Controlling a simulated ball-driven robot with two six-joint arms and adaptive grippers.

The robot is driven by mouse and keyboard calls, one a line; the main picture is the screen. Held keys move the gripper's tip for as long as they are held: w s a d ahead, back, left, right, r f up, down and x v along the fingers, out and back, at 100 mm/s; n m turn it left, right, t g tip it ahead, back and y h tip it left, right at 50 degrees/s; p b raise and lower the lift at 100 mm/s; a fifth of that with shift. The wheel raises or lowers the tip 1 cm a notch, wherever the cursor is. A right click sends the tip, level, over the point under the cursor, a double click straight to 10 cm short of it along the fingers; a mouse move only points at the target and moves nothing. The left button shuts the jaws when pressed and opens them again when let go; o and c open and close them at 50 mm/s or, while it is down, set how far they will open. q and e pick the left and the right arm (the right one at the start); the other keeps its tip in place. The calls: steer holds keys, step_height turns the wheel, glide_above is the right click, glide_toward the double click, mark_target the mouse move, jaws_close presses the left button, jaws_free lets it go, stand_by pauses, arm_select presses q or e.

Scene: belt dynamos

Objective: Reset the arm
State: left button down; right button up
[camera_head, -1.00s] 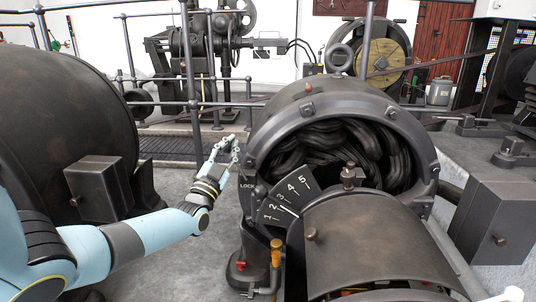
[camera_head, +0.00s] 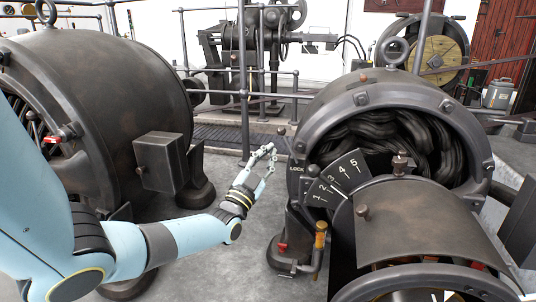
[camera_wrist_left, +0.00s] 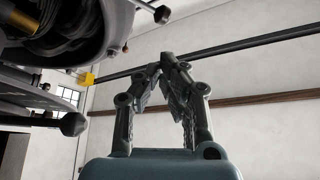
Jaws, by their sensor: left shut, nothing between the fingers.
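My left arm comes in from the left in the head view. My left gripper (camera_head: 272,159) is shut and empty. It is in the air just left of the right dynamo's numbered dial plate (camera_head: 337,177), apart from it as far as I can tell. In the left wrist view the left gripper's fingertips (camera_wrist_left: 163,65) meet, with nothing between them. My right gripper is in neither view.
The right dynamo (camera_head: 440,110) has an open housing with dark windings and a curved cover (camera_head: 425,225) in front. The left dynamo (camera_head: 110,100) with a grey box (camera_head: 161,162) stands behind my arm. A railing (camera_head: 244,90) runs behind. Grey floor (camera_head: 225,255) shows between the machines.

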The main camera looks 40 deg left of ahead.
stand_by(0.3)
arm_select(q)
steer(key=s+d+f+g+h, duration=0.3)
steer(key=s+d+f+g, duration=0.4)
steer(key=s+d, duration=0.45)
steer(key=s+d+f+g+h, duration=0.45)
steer(key=s+d+f, duration=0.45)
steer(key=s, duration=0.4)
steer(key=s+d+r+n+g+y, duration=0.1)
steer(key=s+r+n+g+y, duration=0.15)
steer(key=s+g, duration=0.8)
steer(key=s+a+f+n+t+p, duration=0.1)
steer(key=s+a+f+p, duration=0.2)
steer(key=s+f+p, duration=0.65)
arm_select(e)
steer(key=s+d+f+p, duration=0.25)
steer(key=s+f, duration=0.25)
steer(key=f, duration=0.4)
arm_select(q)
steer(key=s+a+g+p, duration=0.1)
steer(key=s+p, duration=0.9)
steer(key=s, duration=0.3)
steer(key=shift+a+f, duration=0.15)
steer(key=shift+f, duration=0.3)
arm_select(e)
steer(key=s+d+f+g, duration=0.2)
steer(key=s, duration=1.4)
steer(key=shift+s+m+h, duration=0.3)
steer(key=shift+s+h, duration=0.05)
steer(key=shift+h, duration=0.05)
